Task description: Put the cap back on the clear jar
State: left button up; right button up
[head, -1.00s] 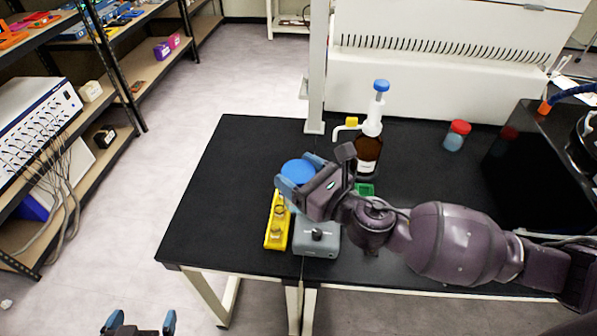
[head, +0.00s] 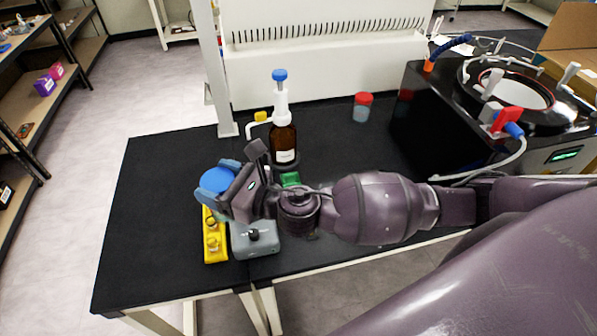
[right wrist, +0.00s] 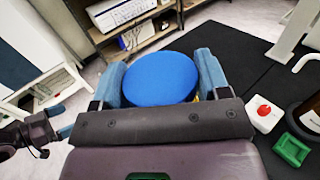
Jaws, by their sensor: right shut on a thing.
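My right gripper (head: 229,190) is shut on a round blue cap (head: 216,179), over the left part of the black table. In the right wrist view the blue cap (right wrist: 160,78) lies flat between the two blue fingers. Whether a jar body is under it is hidden by the cap and hand. A small clear jar with a red lid (head: 362,106) stands upright at the back of the table, apart from the gripper. My left gripper (right wrist: 58,121) shows at the left edge of the right wrist view, its fingertips apart and empty.
A yellow rack (head: 215,246) and a grey box with a black knob (head: 255,240) sit just in front of the hand. A brown bottle with a pump (head: 284,140) and a green tray (head: 290,179) stand behind. The table's left side is clear.

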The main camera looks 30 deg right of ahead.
jog(key=w+d+r+m+t+h+b, duration=0.1)
jog(key=w+d+m+h, duration=0.2)
jog(key=d, duration=0.8)
jog(key=w+d+m+t+h+b, duration=0.1)
jog(key=w+d+m+h, duration=0.3)
jog(key=d+h, duration=0.3)
jog(key=w+d+r+m+t+h+b, duration=0.1)
jog(key=w+d+m+h, duration=0.2)
jog(key=d, duration=1.2)
jog(key=w+h, duration=0.3)
jog(key=shift+r+m+t, duration=0.3)
jog(key=shift+m, duration=0.1)
jog(key=shift+f, duration=0.1)
notch_tip(320, 180, down, 16)
jog(key=b, duration=0.4)
jog(key=shift+r, duration=0.25)
